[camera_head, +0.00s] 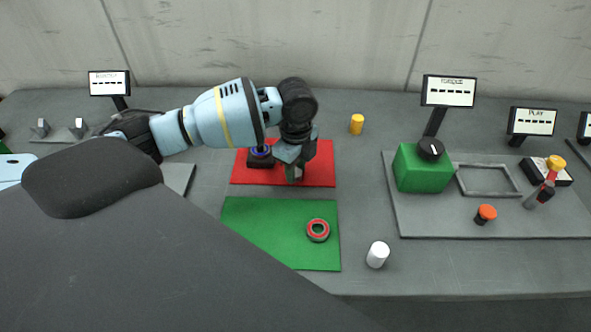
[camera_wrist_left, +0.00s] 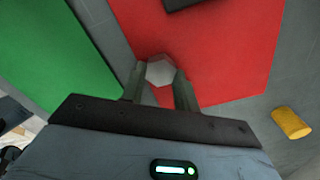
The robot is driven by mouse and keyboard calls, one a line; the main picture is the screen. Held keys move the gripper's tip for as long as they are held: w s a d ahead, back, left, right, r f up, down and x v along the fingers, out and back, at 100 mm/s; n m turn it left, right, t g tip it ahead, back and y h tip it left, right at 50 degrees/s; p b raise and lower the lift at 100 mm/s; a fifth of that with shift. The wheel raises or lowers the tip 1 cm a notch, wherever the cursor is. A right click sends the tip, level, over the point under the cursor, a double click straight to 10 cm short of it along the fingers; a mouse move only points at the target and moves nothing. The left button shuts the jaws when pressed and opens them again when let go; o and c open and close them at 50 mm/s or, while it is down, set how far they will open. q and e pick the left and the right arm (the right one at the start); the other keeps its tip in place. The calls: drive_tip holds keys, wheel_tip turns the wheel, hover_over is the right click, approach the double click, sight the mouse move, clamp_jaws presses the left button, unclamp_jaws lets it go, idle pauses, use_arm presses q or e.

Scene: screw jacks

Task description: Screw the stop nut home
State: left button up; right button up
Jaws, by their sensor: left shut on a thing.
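My left gripper (camera_head: 294,173) is low over the red mat (camera_head: 314,180), near its front edge. In the left wrist view its two fingers (camera_wrist_left: 158,84) are shut on a pale grey six-sided piece (camera_wrist_left: 160,69), which looks like the stop nut. I cannot tell whether this piece touches the mat. A dark block with a blue ring on top (camera_head: 260,157), perhaps the jack, stands on the red mat just left of the gripper. In the left wrist view a corner of a dark block (camera_wrist_left: 185,4) shows at the top edge. My right gripper is not in view.
A red-and-dark ring (camera_head: 318,230) lies on the green mat (camera_head: 265,232).

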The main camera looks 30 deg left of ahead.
use_arm(q)
drive_tip(key=shift+r, duration=0.65)
wheel_tip(320, 180, up, 2)
drive_tip(key=shift+r, duration=0.2)
drive_tip(key=s+d, duration=0.1)
drive_tip(key=s, duration=0.4)
drive_tip(key=s+p, duration=0.1)
drive_tip(key=s, duration=0.4)
drive_tip(key=s+d+r, duration=0.1)
drive_tip(key=s, duration=0.4)
drive_tip(key=shift+s+d, duration=0.3)
drive_tip(key=shift+s, duration=0.1)
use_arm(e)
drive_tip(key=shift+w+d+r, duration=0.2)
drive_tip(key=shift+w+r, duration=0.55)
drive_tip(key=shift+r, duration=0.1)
